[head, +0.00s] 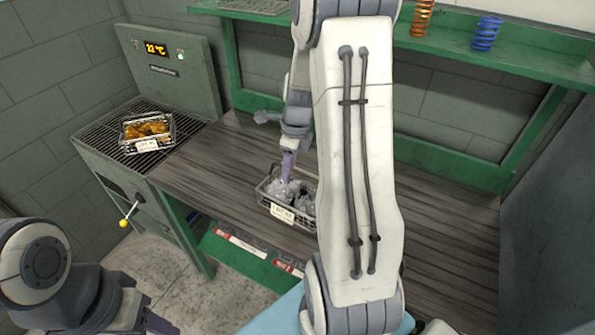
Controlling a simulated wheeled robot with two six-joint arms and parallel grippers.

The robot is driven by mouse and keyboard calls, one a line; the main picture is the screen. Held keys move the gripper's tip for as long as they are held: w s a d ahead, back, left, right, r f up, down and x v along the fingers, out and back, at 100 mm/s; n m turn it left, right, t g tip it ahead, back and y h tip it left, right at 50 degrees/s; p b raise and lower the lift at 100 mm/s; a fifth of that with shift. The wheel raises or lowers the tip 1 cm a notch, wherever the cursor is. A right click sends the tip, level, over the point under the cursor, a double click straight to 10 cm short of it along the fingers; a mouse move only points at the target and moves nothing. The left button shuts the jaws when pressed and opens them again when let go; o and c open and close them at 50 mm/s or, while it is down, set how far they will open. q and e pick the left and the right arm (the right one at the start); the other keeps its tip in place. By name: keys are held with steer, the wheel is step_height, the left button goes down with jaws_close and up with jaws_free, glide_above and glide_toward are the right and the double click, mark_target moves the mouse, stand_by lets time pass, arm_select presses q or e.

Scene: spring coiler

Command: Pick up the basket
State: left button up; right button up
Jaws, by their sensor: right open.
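A wire basket (280,211) with a white label and grey, shiny contents stands on the dark wooden bench. My right arm hides its right side. A second wire basket (148,146) with a label and golden-orange contents sits on the grate at the left. My right gripper (288,166) is open and points down at the back of the bench basket. I cannot tell whether it touches the rim. My left arm is at the lower left, and its gripper (155,322) shows only in part at the bottom edge.
The grate (100,133) belongs to a green machine with a lit display (157,49) and a yellow-tipped lever (125,222). A green shelf behind carries an orange spring (422,17) and a blue spring (486,33). The bench (440,235) is clear at the right.

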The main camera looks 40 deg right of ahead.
mark_target(298, 172)
steer(key=d, duration=0.1)
steer(key=d+r+m+p, duration=0.1)
steer(key=d+r+m, duration=0.1)
steer(key=shift+s+d+r+p, duration=0.1)
steer(key=shift+s+d+p, duration=0.05)
steer(key=shift+s+p, duration=0.2)
steer(key=shift+d+f+m, duration=0.2)
steer(key=shift+m, duration=0.2)
steer(key=f, duration=0.4)
steer(key=shift+w+f, duration=0.3)
steer(key=shift+w, duration=0.05)
steer(key=shift+w+a+f+p, duration=0.15)
steer(key=shift+f+p, duration=0.15)
steer(key=shift+f, duration=0.25)
steer(key=f, duration=0.4)
steer(key=shift+w+a+f, duration=0.15)
steer(key=shift+w+f, duration=0.05)
steer(key=shift+w, duration=0.1)
arm_select(q)
step_height(298, 172, up, 4)
steer(key=shift+r, duration=0.15)
arm_select(e)
jaws_close()
